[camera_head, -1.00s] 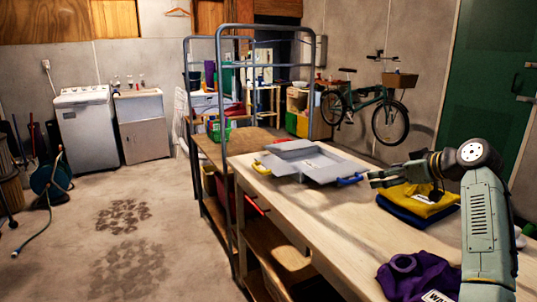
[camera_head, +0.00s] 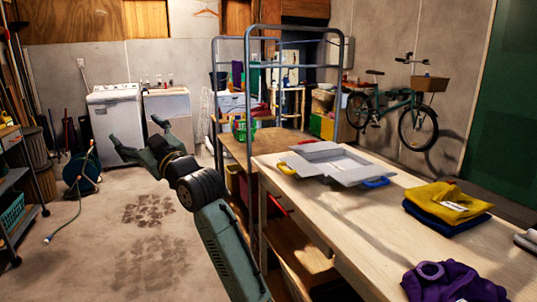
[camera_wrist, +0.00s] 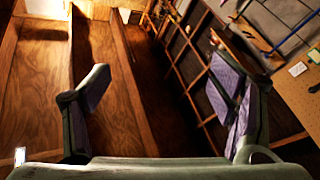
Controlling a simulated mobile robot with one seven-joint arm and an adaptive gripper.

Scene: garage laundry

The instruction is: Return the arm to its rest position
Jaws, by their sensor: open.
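My arm reaches up from the bottom of the head view, left of the workbench (camera_head: 345,215), over the open floor. My gripper (camera_head: 136,139) is at its end, in front of the washing machine as seen from here. It also shows in the wrist view (camera_wrist: 165,105), with its two fingers spread wide and nothing between them. The wrist view looks towards wooden panels and beams. No object is held.
A grey tray (camera_head: 328,161) with coloured handles, folded yellow and navy clothes (camera_head: 447,203) and a purple cloth (camera_head: 452,282) lie on the workbench. A metal rack (camera_head: 249,110) stands behind it. The washing machine (camera_head: 117,128) is at the back left.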

